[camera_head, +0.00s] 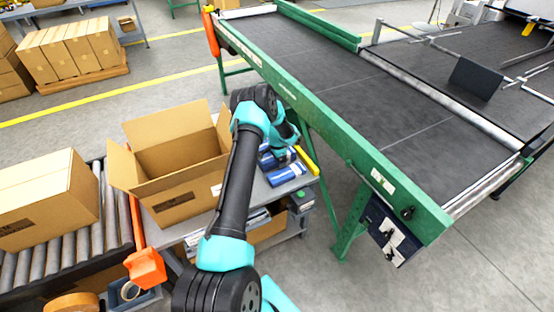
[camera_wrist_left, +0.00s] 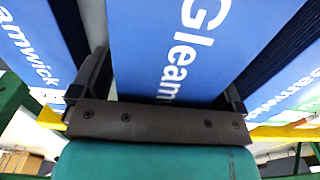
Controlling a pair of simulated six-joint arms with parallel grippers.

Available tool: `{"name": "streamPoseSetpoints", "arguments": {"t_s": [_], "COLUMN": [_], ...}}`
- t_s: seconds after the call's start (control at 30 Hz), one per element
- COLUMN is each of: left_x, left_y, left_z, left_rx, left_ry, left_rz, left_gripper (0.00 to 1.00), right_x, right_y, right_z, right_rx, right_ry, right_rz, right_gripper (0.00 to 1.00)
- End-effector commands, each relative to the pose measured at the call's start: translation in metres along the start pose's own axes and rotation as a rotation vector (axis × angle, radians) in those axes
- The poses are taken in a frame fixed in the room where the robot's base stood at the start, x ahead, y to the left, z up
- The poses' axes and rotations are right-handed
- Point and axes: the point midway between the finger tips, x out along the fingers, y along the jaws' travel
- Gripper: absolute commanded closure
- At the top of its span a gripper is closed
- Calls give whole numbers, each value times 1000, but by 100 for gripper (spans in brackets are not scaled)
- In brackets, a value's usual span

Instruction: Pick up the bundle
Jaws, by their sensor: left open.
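Blue bundles of printed cartons (camera_head: 287,175) lie on the grey table beside the open cardboard box. In the left wrist view a blue bundle (camera_wrist_left: 200,45) with white "Gleam" lettering fills the middle, between the two fingers of my left gripper (camera_wrist_left: 165,88). The fingers are apart, one on each side of it; whether they touch it I cannot tell. More blue bundles show at the left (camera_wrist_left: 30,45) and right of that view. In the head view my left gripper (camera_head: 284,157) is over the bundles and partly hides them. My right gripper is not in view.
The open cardboard box (camera_head: 180,190) stands left of the bundles. A green-framed conveyor (camera_head: 340,85) runs along the right. A roller conveyor (camera_head: 90,245) with a closed box (camera_head: 45,200) is at the left. A yellow bar (camera_head: 306,160) edges the table's right side.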

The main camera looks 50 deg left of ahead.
Motion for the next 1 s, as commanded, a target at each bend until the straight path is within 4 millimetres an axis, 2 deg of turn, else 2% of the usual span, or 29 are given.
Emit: {"name": "streamPoseSetpoints", "arguments": {"t_s": [0.43,1.0], "left_x": [0,0], "left_y": [0,0], "left_z": [0,0], "left_rx": [0,0], "left_ry": [0,0], "left_rz": [0,0], "left_gripper": [6,61], "right_x": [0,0], "right_y": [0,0], "right_z": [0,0], "right_rx": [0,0], "right_ry": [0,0], "right_rz": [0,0], "right_gripper": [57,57]}}
